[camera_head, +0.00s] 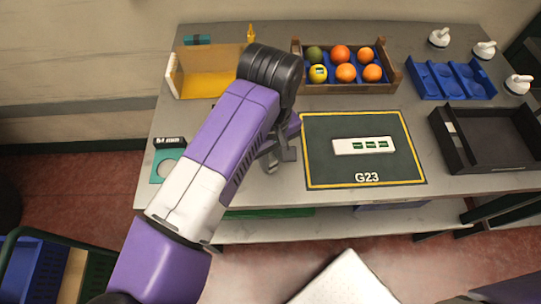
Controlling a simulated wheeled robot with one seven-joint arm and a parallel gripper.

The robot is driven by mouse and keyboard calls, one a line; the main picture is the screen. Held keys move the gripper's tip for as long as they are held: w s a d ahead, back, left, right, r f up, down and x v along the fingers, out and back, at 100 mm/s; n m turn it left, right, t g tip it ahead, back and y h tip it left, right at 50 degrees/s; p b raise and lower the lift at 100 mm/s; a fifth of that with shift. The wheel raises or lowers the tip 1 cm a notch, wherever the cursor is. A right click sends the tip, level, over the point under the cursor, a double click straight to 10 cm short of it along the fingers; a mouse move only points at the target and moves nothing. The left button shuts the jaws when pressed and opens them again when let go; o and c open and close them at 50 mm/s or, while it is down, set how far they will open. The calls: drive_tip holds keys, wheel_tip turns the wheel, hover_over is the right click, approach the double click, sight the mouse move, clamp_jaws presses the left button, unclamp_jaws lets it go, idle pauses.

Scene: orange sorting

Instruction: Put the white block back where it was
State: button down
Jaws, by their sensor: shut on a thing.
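A white block with green windows (350,147) lies flat on the dark green mat (325,176), which has a yellow border and the label G23. My gripper (275,163) is left of the mat, pointing down near the table top, apart from this block. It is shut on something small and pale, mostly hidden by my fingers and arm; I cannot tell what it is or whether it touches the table.
A wooden crate (347,89) of oranges stands behind the mat. A blue tray (452,82), several white knobbed pieces (484,50) and a black tray (491,150) are at right. A yellow bin (205,75) and a green plate with a round hole (159,175) are at left.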

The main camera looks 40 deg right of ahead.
drive_tip(key=c, duration=0.8)
unclamp_jaws()
drive_tip(key=shift+o, duration=0.2)
drive_tip(key=shift+r+p, duration=1.05)
drive_tip(key=shift+r, duration=2.9)
